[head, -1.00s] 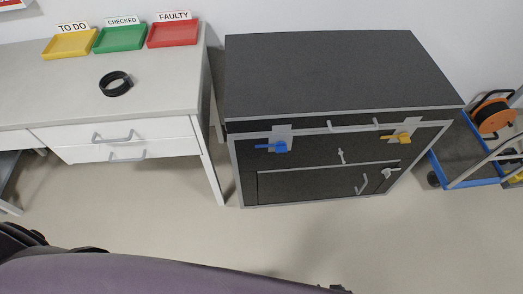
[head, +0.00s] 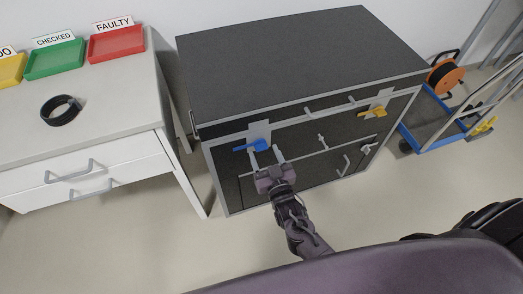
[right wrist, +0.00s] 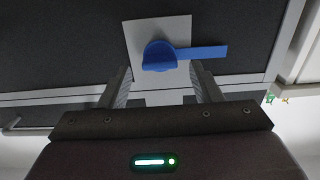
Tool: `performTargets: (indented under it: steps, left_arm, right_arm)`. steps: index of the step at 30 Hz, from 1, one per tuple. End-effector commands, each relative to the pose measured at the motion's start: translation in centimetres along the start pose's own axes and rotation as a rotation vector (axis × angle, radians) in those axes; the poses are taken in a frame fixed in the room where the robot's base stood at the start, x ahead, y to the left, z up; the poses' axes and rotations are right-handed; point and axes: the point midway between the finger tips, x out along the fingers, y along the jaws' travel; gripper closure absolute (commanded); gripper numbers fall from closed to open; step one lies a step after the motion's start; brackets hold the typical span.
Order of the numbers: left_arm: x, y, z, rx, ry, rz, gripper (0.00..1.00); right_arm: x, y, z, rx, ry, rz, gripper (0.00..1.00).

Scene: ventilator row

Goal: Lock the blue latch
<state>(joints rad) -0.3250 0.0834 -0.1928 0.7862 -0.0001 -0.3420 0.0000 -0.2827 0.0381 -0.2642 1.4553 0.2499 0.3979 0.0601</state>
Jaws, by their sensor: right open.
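The blue latch (head: 257,146) is on the front of the dark grey cabinet (head: 300,60), near its upper left corner. Its handle points left in the head view. In the right wrist view the blue latch (right wrist: 160,56) has a round hub on a light plate (right wrist: 135,30), with its handle pointing right. My right gripper (head: 267,158) is open just in front of and below the latch. In the right wrist view its two fingers (right wrist: 160,85) stand apart on either side below the hub, with nothing between them. Whether they touch the latch cannot be told. My left gripper is not in view.
A yellow latch (head: 374,112) is at the cabinet's upper right, with a grey handle (head: 330,104) between the latches. A white desk (head: 110,120) with trays and a black ring (head: 61,110) stands left. A blue trolley (head: 440,125) stands right. The floor in front is clear.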

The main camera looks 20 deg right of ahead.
Motion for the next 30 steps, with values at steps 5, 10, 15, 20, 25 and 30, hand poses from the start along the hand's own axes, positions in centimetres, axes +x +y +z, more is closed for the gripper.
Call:
performTargets:
  steps: [5,10,15,20,25,30]
  left_arm:
    - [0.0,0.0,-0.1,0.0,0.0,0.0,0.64]
    - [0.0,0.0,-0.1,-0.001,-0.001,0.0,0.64]
    - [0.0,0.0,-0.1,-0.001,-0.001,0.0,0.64]
    - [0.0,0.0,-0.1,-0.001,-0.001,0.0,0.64]
    - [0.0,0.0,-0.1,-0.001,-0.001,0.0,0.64]
    - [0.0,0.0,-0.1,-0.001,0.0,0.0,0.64]
  right_arm:
    - [1.7,0.0,0.1,0.0,-0.001,0.0,0.42]
    - [2.0,0.0,0.1,0.0,-0.002,0.0,0.42]
    - [2.0,0.0,0.1,0.0,-0.002,0.0,0.46]
    - [2.0,0.0,0.1,0.0,-0.002,0.0,0.67]
    - [2.0,0.0,0.1,0.0,-0.002,0.0,0.89]
    - [2.0,0.0,0.1,0.0,-0.002,0.0,1.0]
